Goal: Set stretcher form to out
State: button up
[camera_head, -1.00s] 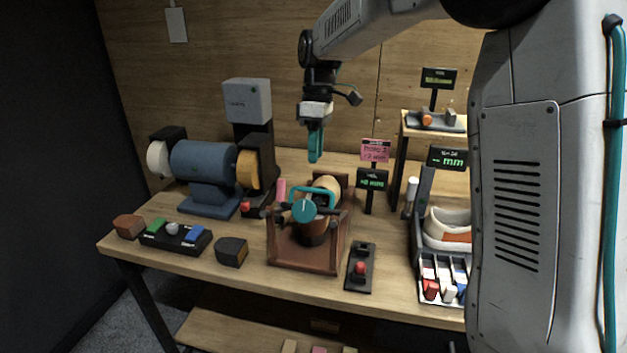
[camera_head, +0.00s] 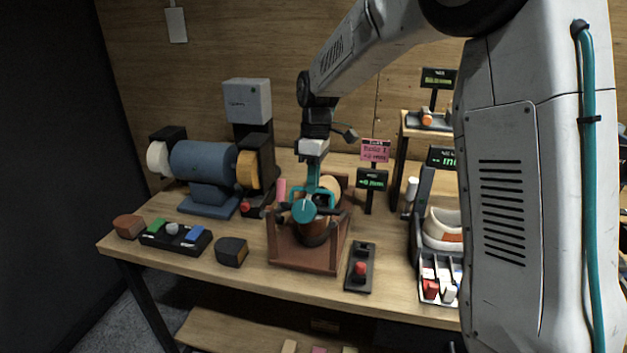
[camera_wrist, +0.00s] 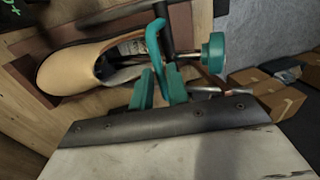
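The stretcher is a brown wooden frame (camera_head: 307,253) on the bench, with a tan shoe (camera_head: 330,186) in it. It carries a teal handle (camera_head: 330,196) and a round teal knob (camera_head: 303,210) with a white mark. The wrist view shows the tan shoe (camera_wrist: 72,68), the teal handle (camera_wrist: 153,42) and the knob (camera_wrist: 216,52). My gripper (camera_head: 313,186) points down at the handle. In the wrist view my gripper (camera_wrist: 159,84) shows a narrow gap between its teal fingers, with the handle's lower part at that gap. Whether the fingers touch it is unclear.
A blue buffing machine (camera_head: 203,163) stands to the left. A black button panel (camera_head: 176,237) and a dark block (camera_head: 231,251) lie in front. A red-knobbed switch box (camera_head: 360,267) is right of the frame. A small display (camera_head: 372,180) stands behind.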

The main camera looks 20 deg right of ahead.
grip_shut()
jog(key=s+a+r, duration=0.7)
jog(key=s+r, duration=0.1)
jog(key=s, duration=0.2)
jog(key=shift+s, duration=0.35)
jog(key=shift+a+r, duration=0.1)
jog(key=shift+a, duration=0.05)
jog(key=o, duration=0.5)
grip_release()
jog(key=shift+s+r, duration=0.1)
jog(key=shift+s, duration=0.05)
